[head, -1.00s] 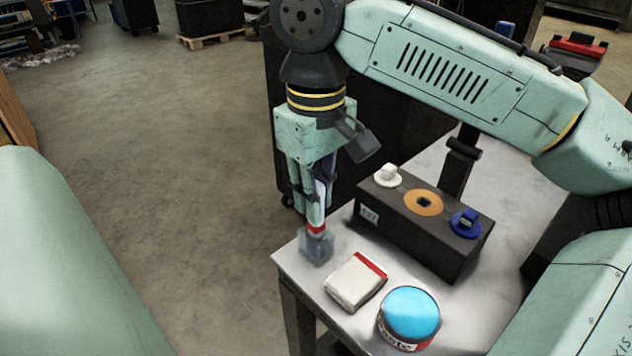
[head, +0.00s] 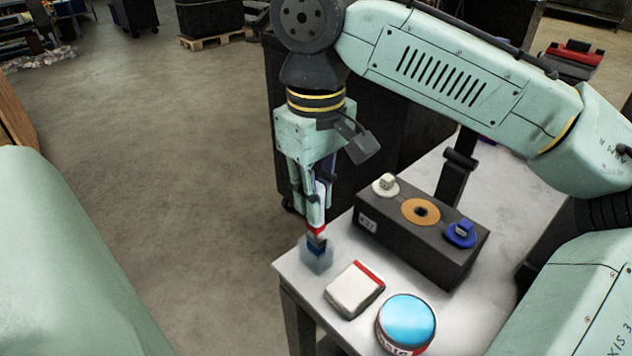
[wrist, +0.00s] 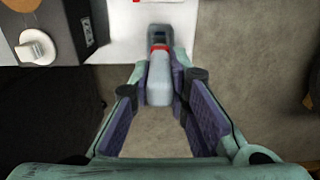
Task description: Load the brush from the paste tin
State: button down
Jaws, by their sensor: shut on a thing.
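My gripper (head: 314,205) points down over the near-left corner of the table, shut on the brush. The brush has a pale handle (wrist: 160,82), a red band (head: 317,230) and a dark end pointing down. Below the band, the dark end is at a translucent grey-blue block or cup (head: 318,262) at the table corner. I cannot tell how far inside it the end is. The paste tin (head: 405,338), red and white with a light-blue top, stands to the right near the table's front edge, apart from the brush.
A white packet with a red stripe (head: 352,292) lies between the brush and the tin. Behind it stands a dark box (head: 410,243) with white, orange and blue fittings on top. The grey table (head: 295,275) ends just left of the brush, with open floor beyond.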

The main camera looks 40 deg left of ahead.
jog(key=shift+r+p, duration=1.25)
jog(key=shift+r, duration=1)
dwell(0.7)
